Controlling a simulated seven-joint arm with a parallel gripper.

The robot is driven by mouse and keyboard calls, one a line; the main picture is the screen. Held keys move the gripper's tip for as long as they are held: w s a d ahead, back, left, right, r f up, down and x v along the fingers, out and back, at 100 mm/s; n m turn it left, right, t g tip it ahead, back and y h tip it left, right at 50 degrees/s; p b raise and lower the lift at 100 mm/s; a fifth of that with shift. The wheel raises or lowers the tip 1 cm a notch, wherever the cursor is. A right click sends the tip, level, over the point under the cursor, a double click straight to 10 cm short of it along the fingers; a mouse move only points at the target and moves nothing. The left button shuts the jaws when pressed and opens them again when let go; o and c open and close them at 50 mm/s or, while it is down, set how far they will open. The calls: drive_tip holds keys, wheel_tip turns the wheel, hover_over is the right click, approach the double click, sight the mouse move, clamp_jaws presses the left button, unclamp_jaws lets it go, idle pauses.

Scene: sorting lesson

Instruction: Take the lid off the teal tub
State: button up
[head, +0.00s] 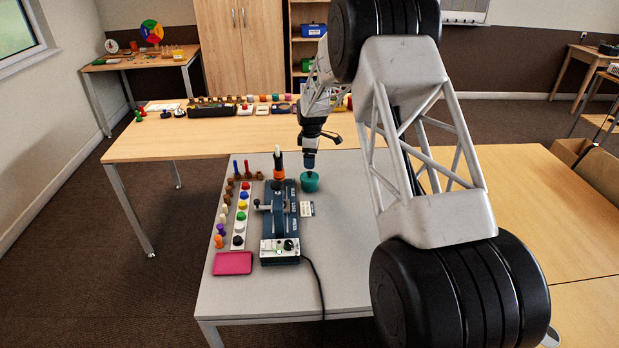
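The teal tub (310,184) stands upright on the grey table, to the right of the dark blue device. A dark knob-like spot shows on its top, but I cannot tell the lid apart from the tub at this size. My gripper (310,166) points down right above the tub. Its tip is at or just over the tub's top; I cannot tell whether it touches. The fingers are too small and dark to show whether they are open or shut.
A dark blue device (279,218) with a control box (280,250) stands left of the tub. A row of coloured pieces (241,208) and a pink tray (232,263) lie farther left. An orange-and-black upright tool (279,168) stands close by. The grey table (345,250) is clear at front right.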

sight(311, 173)
drive_tip(key=shift+w+f, duration=0.1)
drive_tip(key=shift+f, duration=0.05)
drive_tip(key=shift+f, duration=1.25)
drive_tip(key=shift+s+f, duration=0.2)
drive_tip(key=shift+f, duration=2.35)
drive_tip(key=shift+c, duration=0.2)
drive_tip(key=c, duration=0.7)
